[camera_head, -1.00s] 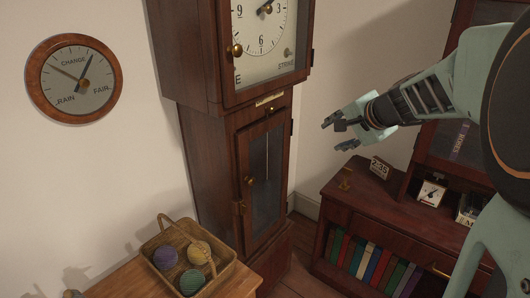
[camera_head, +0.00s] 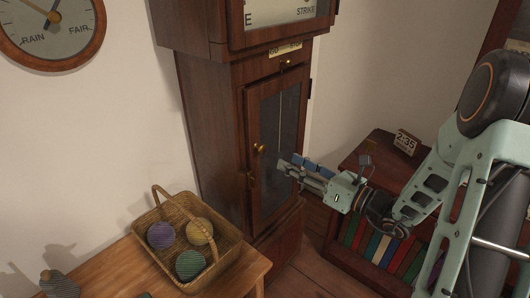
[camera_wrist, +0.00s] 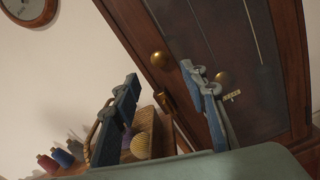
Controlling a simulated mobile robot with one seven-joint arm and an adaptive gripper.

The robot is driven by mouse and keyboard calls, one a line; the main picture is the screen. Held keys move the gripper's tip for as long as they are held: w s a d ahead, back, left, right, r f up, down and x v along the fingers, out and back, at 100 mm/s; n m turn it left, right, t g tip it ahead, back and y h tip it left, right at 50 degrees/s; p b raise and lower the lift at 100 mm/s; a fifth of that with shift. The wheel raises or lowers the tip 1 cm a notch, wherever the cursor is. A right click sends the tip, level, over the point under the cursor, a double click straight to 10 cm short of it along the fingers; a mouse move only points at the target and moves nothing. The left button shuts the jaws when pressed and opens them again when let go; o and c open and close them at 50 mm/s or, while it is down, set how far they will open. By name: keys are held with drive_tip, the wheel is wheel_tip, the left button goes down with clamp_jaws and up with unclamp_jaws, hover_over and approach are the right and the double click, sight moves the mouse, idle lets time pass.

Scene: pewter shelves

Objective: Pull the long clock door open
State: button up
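The long clock door (camera_head: 277,150) is a tall narrow wooden frame with dark glass, on the trunk of the tall clock; it looks shut. Its round brass knob (camera_head: 258,148) sits on the left stile, with a smaller brass fitting (camera_head: 251,180) below. My gripper (camera_head: 284,168) is open and empty in front of the door, to the right of and a little below the knob in the head view. In the wrist view the fingers (camera_wrist: 158,78) are spread apart, and the brass knob (camera_wrist: 159,59) shows beyond the gap between them. I see no contact with the knob.
A wicker basket (camera_head: 154,222) with several yarn balls stands on a wooden table (camera_head: 235,282) at front left. A low cabinet with books (camera_head: 376,248) and a flip clock (camera_head: 406,142) stands at right. A round dial (camera_head: 50,32) hangs on the wall.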

sight(264, 150)
drive_tip(key=b+x, duration=0.1)
drive_tip(key=x, duration=0.8)
drive_tip(key=shift+w+a, duration=0.15)
drive_tip(key=shift+a, duration=0.2)
clamp_jaws()
